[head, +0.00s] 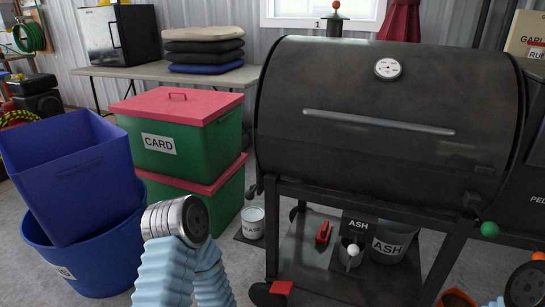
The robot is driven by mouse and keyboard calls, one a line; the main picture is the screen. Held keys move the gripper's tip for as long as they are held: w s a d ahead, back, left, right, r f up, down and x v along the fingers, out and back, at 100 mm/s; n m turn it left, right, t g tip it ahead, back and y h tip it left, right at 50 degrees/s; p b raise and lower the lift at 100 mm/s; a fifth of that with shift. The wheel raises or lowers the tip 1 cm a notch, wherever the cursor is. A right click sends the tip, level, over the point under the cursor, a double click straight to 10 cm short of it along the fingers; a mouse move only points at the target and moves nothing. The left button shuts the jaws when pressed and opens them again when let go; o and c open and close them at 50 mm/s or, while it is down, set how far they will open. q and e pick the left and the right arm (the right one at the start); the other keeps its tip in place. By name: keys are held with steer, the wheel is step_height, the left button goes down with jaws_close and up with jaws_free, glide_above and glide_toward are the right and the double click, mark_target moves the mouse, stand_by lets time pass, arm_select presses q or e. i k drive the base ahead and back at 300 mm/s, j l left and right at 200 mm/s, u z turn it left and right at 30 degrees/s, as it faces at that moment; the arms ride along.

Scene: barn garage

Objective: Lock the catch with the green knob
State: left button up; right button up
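The green knob (489,229) is a small round ball at the right of the big dark barrel grill (388,115), low down beside its right front leg. The catch it belongs to is too small and dark to make out, so I cannot tell its position. The grill lid with its long handle (378,122) looks closed. Parts of my arms show at the bottom left and in the bottom right corner, both apart from the green knob. Neither gripper shows.
A white-knobbed ash container (353,250) and a red clip-like item (323,233) sit on the grill's lower shelf. Blue bins (72,170) and green boxes with red lids (176,106) stand left. An orange object (457,298) lies at the lower right.

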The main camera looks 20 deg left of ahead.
mark_target(489, 229)
steer(key=k+j+z, duration=0.15)
steer(key=j+z, duration=0.25)
steer(key=k+j+z, duration=0.15)
steer(key=z, duration=0.2)
steer(key=k+j+z, duration=0.2)
steer(key=z, duration=0.2)
